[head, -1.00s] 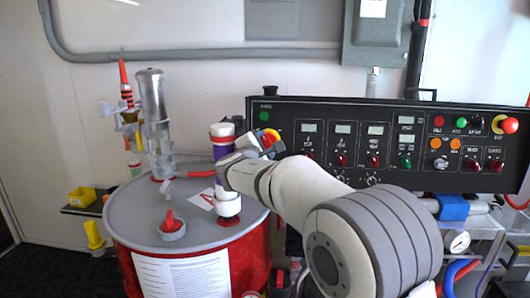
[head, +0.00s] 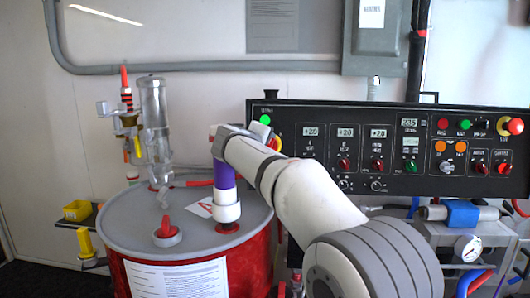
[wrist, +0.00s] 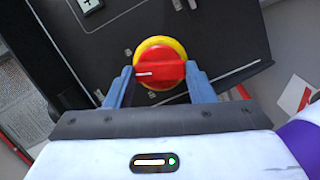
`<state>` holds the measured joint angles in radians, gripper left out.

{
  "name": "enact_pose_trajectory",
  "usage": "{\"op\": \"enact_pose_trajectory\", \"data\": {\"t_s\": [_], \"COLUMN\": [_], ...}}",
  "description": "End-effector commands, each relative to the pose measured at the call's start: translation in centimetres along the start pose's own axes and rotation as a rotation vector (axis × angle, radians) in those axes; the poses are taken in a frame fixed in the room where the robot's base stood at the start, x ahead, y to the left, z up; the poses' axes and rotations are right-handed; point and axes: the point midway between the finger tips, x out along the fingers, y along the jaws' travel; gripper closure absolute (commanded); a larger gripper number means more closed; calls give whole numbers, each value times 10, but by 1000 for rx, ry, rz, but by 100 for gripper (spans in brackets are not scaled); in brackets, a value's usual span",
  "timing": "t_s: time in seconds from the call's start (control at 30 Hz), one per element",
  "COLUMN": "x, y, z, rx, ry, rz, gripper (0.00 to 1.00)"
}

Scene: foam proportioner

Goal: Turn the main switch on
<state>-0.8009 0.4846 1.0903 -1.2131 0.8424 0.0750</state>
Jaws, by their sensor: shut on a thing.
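The main switch, a red knob on a yellow disc (wrist: 158,50), is on the black panel in the wrist view. My gripper (wrist: 160,72) is shut on the red knob, one blue-grey finger at each side. The knob's white mark lies nearly level in that view. In the head view only a red and yellow sliver of the switch (head: 275,142) shows beside my wrist; my fingertips are hidden there. The green lamp (head: 265,119) above it glows, and the panel displays (head: 345,132) show lit digits.
A red emergency button (head: 515,126) is at the panel's right end. Pipes and a gauge (head: 467,248) are below right.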

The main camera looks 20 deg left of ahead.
Motion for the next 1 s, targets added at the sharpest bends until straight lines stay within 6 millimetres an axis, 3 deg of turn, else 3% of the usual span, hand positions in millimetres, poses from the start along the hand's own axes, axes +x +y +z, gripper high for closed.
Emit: {"op": "enact_pose_trajectory", "data": {"t_s": [0.5,1.0], "x": [2,2], "y": [0,0], "z": [2,2], "rx": [345,417], "ry": [-3,-5], "rz": [-92,-111], "gripper": [74,74]}}
